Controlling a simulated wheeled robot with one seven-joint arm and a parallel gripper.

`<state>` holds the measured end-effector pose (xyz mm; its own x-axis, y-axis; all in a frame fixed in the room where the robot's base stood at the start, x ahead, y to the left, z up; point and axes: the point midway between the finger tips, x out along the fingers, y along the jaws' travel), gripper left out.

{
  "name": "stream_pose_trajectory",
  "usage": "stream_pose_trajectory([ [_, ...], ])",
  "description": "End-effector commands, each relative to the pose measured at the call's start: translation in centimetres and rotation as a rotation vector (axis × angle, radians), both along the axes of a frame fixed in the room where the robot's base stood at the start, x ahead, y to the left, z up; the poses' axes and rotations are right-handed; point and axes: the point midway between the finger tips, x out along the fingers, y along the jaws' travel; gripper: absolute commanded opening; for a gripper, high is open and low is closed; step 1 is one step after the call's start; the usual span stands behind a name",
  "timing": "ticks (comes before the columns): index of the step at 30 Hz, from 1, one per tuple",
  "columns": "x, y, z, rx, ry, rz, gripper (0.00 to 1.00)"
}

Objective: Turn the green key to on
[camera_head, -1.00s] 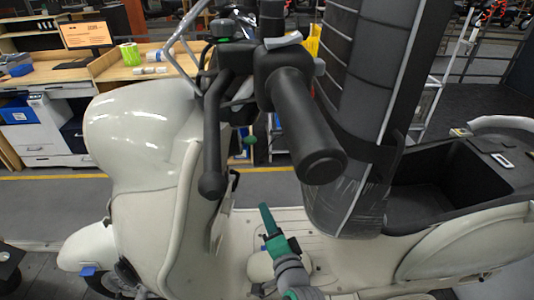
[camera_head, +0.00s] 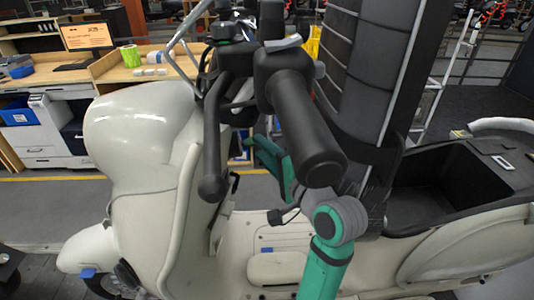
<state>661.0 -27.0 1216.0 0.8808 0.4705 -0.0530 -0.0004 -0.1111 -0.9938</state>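The small green key (camera_head: 247,142) shows below the scooter's handlebar, beside the inner side of the front shield. My gripper (camera_head: 262,149) is a green shape partly behind the black handlebar grip (camera_head: 308,128). Its tip is very close to the key. I cannot tell whether they touch. The fingers are seen edge-on, so their opening is not clear. Which way the key is turned is too small to tell.
The cream scooter's front shield (camera_head: 140,150) is left of my gripper. A black brake lever (camera_head: 212,150) hangs near the key. A tall dark padded seat (camera_head: 362,70) stands to the right. The footboard (camera_head: 278,268) lies below. A wooden desk (camera_head: 115,70) is behind.

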Motion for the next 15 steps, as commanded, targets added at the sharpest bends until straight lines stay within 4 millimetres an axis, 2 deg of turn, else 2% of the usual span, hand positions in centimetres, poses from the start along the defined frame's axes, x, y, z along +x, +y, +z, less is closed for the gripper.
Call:
stream_pose_trajectory([
  [15, 7.0, 3.8, -0.5, -0.001, 0.001, 0.001, 0.30],
])
